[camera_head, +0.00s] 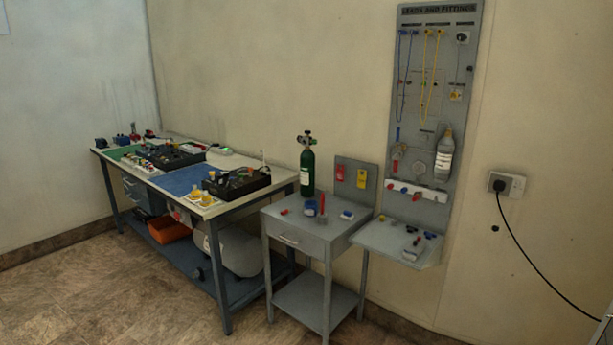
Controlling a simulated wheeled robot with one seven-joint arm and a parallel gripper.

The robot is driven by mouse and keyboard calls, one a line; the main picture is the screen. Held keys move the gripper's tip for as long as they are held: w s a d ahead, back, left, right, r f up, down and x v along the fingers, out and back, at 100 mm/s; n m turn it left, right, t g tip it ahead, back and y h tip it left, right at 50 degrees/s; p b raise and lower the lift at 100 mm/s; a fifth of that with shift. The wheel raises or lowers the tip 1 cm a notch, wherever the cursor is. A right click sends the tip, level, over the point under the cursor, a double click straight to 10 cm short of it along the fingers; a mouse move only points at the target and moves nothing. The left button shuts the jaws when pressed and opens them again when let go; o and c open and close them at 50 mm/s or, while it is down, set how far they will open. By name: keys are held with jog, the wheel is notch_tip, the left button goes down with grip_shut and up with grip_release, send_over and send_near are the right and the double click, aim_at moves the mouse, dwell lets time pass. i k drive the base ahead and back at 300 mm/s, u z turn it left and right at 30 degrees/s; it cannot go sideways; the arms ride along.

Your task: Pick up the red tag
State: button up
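A small red tag (340,173) hangs on the grey upright panel (352,184) behind the small grey side table, to the right of a green gas cylinder. A yellow tag (361,182) hangs just right of it on the same panel. A red upright object (322,204) stands on the side table below; I cannot tell what it is. Another red tag-like piece (362,178) shows on the yellow one's right side. My gripper is not in view.
The grey side table (300,232) carries the green cylinder (307,170) and small items. A long workbench (215,210) stands left. A tall fittings board (420,110) with a shelf (392,243) is right. Floor (120,305) in front is clear.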

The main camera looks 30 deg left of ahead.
aim_at(340, 172)
jog(key=u, duration=1.35)
jog(key=i, duration=0.85)
jog(key=u, duration=0.9)
jog(key=i, duration=1.4)
jog(key=z, duration=0.7)
jog(key=i, duration=1.55)
jog(key=z, duration=0.3)
